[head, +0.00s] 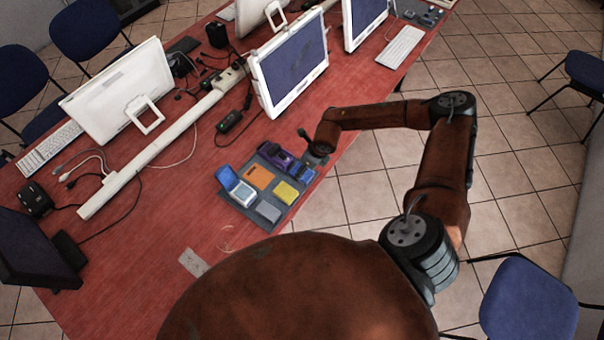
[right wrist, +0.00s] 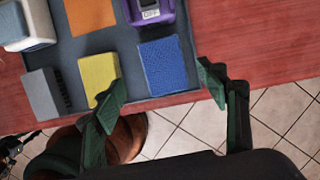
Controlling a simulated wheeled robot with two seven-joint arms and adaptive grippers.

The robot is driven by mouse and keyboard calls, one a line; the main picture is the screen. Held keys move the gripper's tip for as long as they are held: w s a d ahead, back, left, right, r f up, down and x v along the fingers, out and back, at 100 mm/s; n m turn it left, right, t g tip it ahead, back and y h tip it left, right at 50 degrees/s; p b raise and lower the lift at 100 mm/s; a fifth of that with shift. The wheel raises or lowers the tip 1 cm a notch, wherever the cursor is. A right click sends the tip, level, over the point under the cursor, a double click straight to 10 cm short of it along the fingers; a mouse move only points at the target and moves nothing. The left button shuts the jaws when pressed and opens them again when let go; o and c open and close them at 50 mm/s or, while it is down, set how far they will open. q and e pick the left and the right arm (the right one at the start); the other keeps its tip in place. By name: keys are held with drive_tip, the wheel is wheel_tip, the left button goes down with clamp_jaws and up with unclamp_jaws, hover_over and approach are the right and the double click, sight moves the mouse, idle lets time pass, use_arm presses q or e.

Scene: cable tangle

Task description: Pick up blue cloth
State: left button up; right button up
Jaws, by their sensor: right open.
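The blue cloth (right wrist: 168,66) shows as a small textured blue rectangle at the lower right corner of a dark grey tray (right wrist: 130,62) in the right wrist view. In the head view the blue cloth (head: 308,175) lies at the tray's right end, near the table edge. My right gripper (right wrist: 163,91) is open and empty. Its green fingers are spread to either side of the cloth's near edge in the picture, apart from it. In the head view my right gripper (head: 304,137) is over the tray's far right end, mostly hidden by its wrist. My left gripper is not in view.
A yellow block (right wrist: 99,75), a grey block (right wrist: 45,95), an orange piece (right wrist: 90,14) and a purple device (right wrist: 152,14) share the tray closely. The red table (head: 130,235) also holds monitors, cables and a white cable duct (head: 150,160). Tiled floor lies beyond its edge.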

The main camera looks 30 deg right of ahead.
drive_tip(key=x, duration=0.5)
drive_tip(key=shift+d+f, duration=0.25)
drive_tip(key=shift+d, duration=0.05)
drive_tip(key=shift+s, duration=0.1)
drive_tip(key=shift+c, duration=0.6)
drive_tip(key=c, duration=1)
drive_tip(key=shift+r, duration=0.15)
drive_tip(key=shift+c, duration=0.2)
drive_tip(key=shift+r, duration=0.55)
drive_tip(key=w+a+r+b, duration=0.1)
drive_tip(key=w+a+r, duration=0.1)
drive_tip(key=a+r, duration=0.9)
drive_tip(key=a, duration=0.3)
drive_tip(key=shift+w+r+b, duration=0.25)
drive_tip(key=shift+r+b, duration=0.1)
